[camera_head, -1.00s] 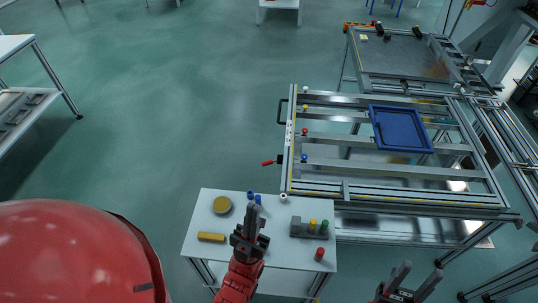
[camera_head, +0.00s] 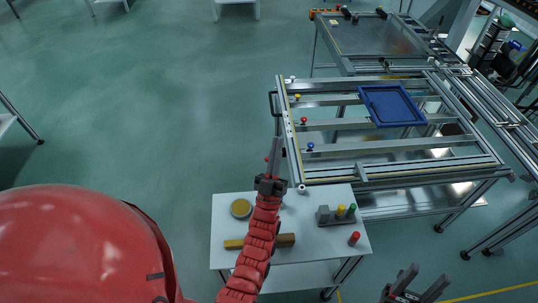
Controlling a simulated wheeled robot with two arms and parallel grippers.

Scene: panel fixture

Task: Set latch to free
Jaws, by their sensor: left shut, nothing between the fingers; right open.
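The panel fixture (camera_head: 289,130) is a metal frame on legs. The latch is hard to make out; a small red tip (camera_head: 266,159) shows at the frame's left front edge, just left of my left gripper, and the rest of that part is hidden behind the gripper. My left gripper (camera_head: 277,143) is shut and empty, its fingers pointing away from me beside the frame's left rail. I cannot tell whether it touches the red tip. My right gripper (camera_head: 428,272) is open and empty at the bottom right, well away from the fixture.
A small white table (camera_head: 318,243) holds a yellow disc (camera_head: 241,208), a grey block with pegs (camera_head: 325,215) and a red cylinder (camera_head: 354,239). A blue tray (camera_head: 393,106) lies on the fixture, with coloured knobs along its left side. A black handle (camera_head: 271,104) sticks out left.

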